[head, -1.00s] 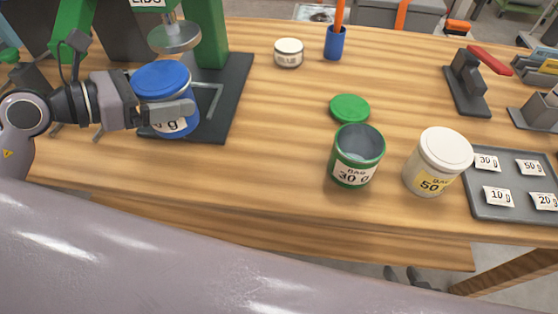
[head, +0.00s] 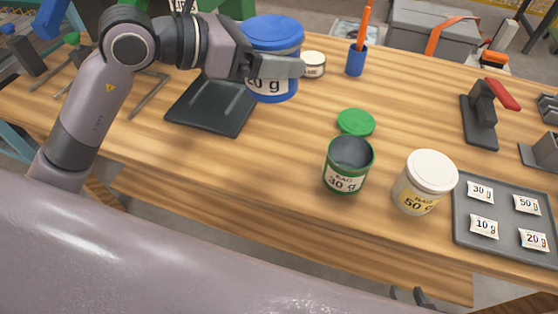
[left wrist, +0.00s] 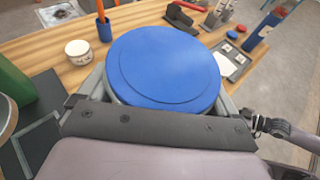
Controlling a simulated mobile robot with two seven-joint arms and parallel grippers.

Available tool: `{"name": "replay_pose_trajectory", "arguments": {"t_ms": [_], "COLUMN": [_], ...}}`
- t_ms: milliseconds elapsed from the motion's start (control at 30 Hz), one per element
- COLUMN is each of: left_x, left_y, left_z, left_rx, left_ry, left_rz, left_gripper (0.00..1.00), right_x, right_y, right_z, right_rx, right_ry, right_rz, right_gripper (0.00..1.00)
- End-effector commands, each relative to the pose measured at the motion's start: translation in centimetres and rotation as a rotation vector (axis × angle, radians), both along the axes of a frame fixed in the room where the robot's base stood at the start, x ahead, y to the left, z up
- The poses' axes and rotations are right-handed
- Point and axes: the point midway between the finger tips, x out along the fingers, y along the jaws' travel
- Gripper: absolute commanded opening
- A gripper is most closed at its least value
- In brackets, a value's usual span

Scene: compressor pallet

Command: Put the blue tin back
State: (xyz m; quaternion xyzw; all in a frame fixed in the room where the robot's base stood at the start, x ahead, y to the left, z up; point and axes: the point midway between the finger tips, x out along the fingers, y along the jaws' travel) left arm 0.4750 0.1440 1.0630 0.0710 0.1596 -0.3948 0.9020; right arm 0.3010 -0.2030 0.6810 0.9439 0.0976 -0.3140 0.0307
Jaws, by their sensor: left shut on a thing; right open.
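The blue tin (head: 272,62), with a blue lid and a white label reading 20 g, is held upright above the table. My left gripper (head: 278,67) is shut around its sides. In the left wrist view the blue lid (left wrist: 165,66) fills the middle, between the fingers. The tin's underside is hidden. The open green 30 g tin (head: 346,170) stands near the front edge, its green lid (head: 356,122) lying flat behind it. The lidded white 50 g tin (head: 424,185) stands to its right. My right gripper (head: 413,297) is open below the table's front edge, mostly cut off.
A grey tray (head: 462,237) with several weight-marked packets lies at the right. A small white jar (head: 314,65) and a blue pen cup (head: 355,60) stand at the back, a red-handled tool (head: 480,115) behind the tray.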

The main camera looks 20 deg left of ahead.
Motion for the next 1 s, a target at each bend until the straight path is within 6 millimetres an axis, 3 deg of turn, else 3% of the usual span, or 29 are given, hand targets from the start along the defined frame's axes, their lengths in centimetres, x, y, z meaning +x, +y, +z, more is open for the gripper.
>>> {"name": "replay_pose_trajectory", "arguments": {"t_ms": [133, 267, 700, 833, 1000], "left_x": [0.2, 0.2, 0.1, 0.2, 0.2], "left_y": [-0.6, -0.7, -0.7, -0.7, -0.7], "left_z": [0.6, -0.6, -11.7, -13.9, -15.2], "left_rx": [-0.001, -0.003, -0.002, -0.002, -0.002], "left_ry": [-0.001, 0.006, 0.007, 0.004, 0.000], "left_rz": [0.000, 0.000, 0.001, 0.002, -0.001], "left_gripper": [0.56, 0.56, 0.56, 0.56, 0.56], "right_x": [0.0, 0.0, 0.0, 0.0, 0.0], "right_y": [0.0, 0.0, 0.0, 0.0, 0.0], "right_z": [0.2, 0.1, -0.6, -0.8, -1.0], "right_rx": [-0.001, -0.002, -0.001, -0.001, 0.000], "right_ry": [-0.001, -0.002, -0.004, -0.004, -0.004], "right_rz": [0.000, 0.000, 0.000, 0.000, 0.001], "right_gripper": [0.43, 0.43, 0.43, 0.43, 0.43]}}
